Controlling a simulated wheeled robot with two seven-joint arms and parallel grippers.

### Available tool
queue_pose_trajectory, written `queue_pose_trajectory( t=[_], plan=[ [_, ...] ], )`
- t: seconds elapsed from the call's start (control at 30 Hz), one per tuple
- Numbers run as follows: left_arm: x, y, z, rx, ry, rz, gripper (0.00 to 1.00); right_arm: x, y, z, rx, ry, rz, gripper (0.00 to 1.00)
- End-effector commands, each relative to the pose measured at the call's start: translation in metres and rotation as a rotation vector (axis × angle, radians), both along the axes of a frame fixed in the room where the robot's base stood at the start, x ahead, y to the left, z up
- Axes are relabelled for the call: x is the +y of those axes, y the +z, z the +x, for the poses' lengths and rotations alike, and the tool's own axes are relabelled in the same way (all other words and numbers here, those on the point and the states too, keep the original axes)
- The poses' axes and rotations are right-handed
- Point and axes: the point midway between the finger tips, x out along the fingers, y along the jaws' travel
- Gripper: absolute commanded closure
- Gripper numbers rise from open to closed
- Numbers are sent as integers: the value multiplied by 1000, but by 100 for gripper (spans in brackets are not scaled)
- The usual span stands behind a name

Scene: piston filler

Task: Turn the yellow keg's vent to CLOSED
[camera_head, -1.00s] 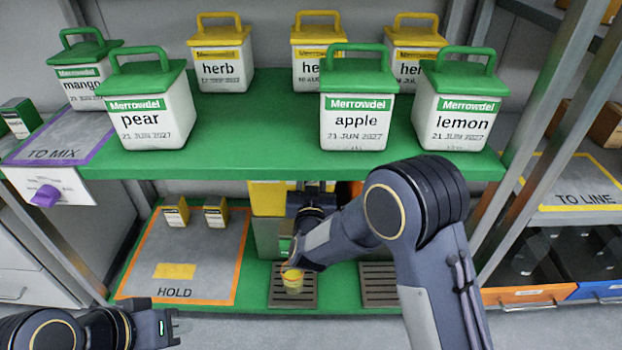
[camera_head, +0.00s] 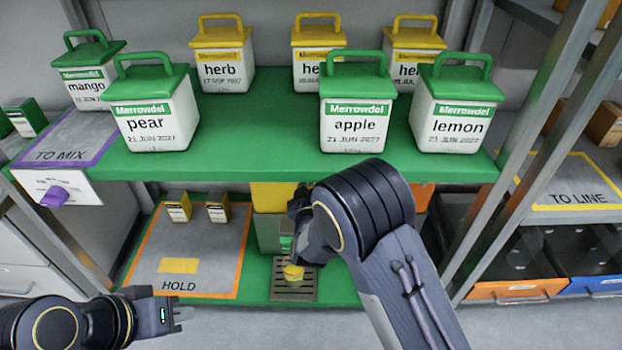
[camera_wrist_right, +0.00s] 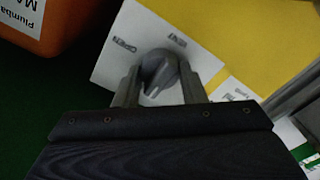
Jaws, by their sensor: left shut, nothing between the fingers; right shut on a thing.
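The yellow keg (camera_head: 272,196) stands under the green shelf, mostly hidden by my right arm in the head view. In the right wrist view its yellow wall (camera_wrist_right: 250,50) carries a white plate (camera_wrist_right: 110,60) lettered OPEN and VENT, seen upside down. The grey vent knob (camera_wrist_right: 157,68) sits on this plate. My right gripper (camera_wrist_right: 160,88) is shut on the knob, one finger on each side. No CLOSED lettering is legible, and I cannot tell the knob's exact setting. My left gripper (camera_head: 181,315) is shut and empty at the lower left, away from the keg.
A small yellow-topped cup (camera_head: 293,273) stands on a drip grate (camera_head: 292,292) below the keg. An orange container (camera_wrist_right: 42,22) is close by in the wrist view. The HOLD mat (camera_head: 210,260) bears two small boxes. Several lidded tubs stand on the green shelf (camera_head: 250,150) above.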

Motion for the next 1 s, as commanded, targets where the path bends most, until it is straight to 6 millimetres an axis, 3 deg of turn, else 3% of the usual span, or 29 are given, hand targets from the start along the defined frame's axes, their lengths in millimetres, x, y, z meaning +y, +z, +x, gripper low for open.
queue_pose_trajectory(
  t=[0.53, 0.57, 0.7, 1.0],
  plan=[
    [0, 1, 0, 0, 0, 0, 100, 0, -2, -1, 5, 0, -29, 86],
    [0, 1, 0, 0, 0, 0, 100, 0, -2, -1, 5, 0, -29, 62],
    [0, 1, 0, 0, 0, 0, 100, 0, -2, -1, 4, 0, -27, 43],
    [0, 2, 0, 0, 0, 0, 100, 0, -1, -1, 1, 0, -26, 41]
  ],
)
